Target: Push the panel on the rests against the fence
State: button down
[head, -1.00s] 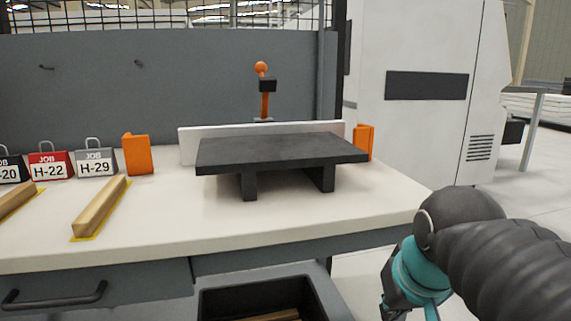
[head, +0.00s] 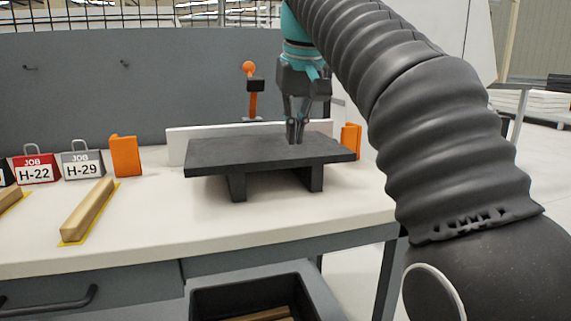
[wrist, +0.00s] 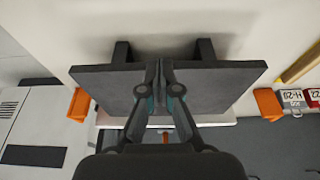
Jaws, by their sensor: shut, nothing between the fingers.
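The dark grey panel (head: 235,150) lies flat on two black rests (head: 237,187) on the white bench. It also shows in the wrist view (wrist: 215,85), with the rest ends sticking out past its near edge. The white fence (head: 190,140) stands upright behind the panel; in the wrist view the fence (wrist: 220,122) runs along the panel's far edge. Any gap between them is hard to judge. My gripper (head: 295,140) points down over the panel, fingers together and empty. In the wrist view its fingertips (wrist: 160,65) line up with the panel's near edge; contact is unclear.
Orange blocks (head: 125,156) (head: 350,141) stand near both ends of the fence. An orange-knobbed clamp (head: 251,90) rises behind it. Wooden strips (head: 88,211) and job tags (head: 83,165) are at left. An open dark bin (head: 260,283) is below the bench front.

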jog(key=b+x, duration=0.3)
jog(key=x, duration=0.6)
jog(key=shift+f, duration=0.2)
jog(key=w, duration=0.2)
jog(key=shift+w+a+f, duration=0.2)
jog(key=shift+w+a, duration=0.1)
jog(key=shift+a, duration=0.1)
jog(key=shift+w+a, duration=0.2)
jog(key=shift+w, duration=0.6)
